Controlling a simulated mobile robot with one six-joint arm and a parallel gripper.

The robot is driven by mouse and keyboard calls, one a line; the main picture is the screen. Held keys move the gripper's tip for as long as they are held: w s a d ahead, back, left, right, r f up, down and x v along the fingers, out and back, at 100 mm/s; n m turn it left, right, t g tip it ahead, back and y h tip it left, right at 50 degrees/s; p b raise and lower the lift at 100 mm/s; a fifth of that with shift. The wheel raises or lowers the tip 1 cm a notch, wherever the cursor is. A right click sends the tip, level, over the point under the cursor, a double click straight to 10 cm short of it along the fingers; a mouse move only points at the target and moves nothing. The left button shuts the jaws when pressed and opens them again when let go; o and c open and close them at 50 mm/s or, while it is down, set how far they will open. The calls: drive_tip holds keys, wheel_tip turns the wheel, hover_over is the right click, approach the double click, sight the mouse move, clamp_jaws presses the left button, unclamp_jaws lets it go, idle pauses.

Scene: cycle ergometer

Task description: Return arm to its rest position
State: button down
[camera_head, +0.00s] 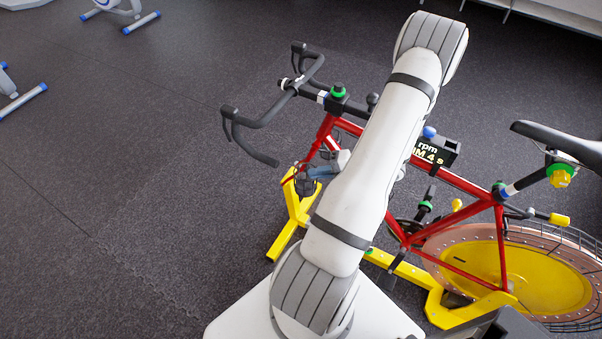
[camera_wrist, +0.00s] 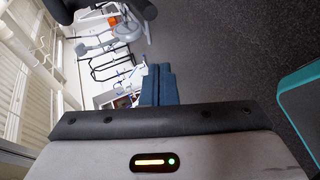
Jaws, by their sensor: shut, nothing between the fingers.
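My arm (camera_head: 372,165) crosses the middle of the head view, from my base up toward the top right, and hides part of the red ergometer bike (camera_head: 445,178). A grey and blue part that looks like my gripper (camera_head: 312,175) shows beyond the arm, in front of the bike's red frame; whether it touches the frame cannot be told. In the wrist view my gripper's dark blue fingers (camera_wrist: 158,70) are together with nothing between them. The floor and distant equipment lie beyond them.
The black handlebar (camera_head: 265,112), an rpm display (camera_head: 436,152), the saddle (camera_head: 560,140) and the yellow flywheel (camera_head: 535,275) surround the arm. Dark floor (camera_head: 120,150) is clear at left. A teal-edged object (camera_wrist: 303,95) shows at the wrist view's right.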

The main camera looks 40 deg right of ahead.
drive_tip(key=shift+v, duration=0.9)
drive_tip(key=shift+f, duration=0.1)
drive_tip(key=w+a+r+n+g+h, duration=0.15)
drive_tip(key=a+r+n+g, duration=0.35)
drive_tip(key=a+r+n, duration=0.5)
drive_tip(key=w+a+r+n+g+y, duration=0.1)
drive_tip(key=w+a+r+n+g, duration=0.35)
drive_tip(key=n, duration=0.95)
drive_tip(key=s+a+r+n+t+h, duration=0.1)
drive_tip(key=s+a+r+n+h, duration=0.2)
drive_tip(key=a+r+n, duration=0.4)
drive_tip(key=s+a+r+n+t+h, duration=0.1)
drive_tip(key=s+a+r+n+h, duration=0.3)
drive_tip(key=n, duration=1.3)
drive_tip(key=shift+s+a+r+h, duration=0.2)
drive_tip(key=shift+a+r+h, duration=0.15)
drive_tip(key=shift+a+r, duration=1.05)
drive_tip(key=shift+s+d, duration=0.1)
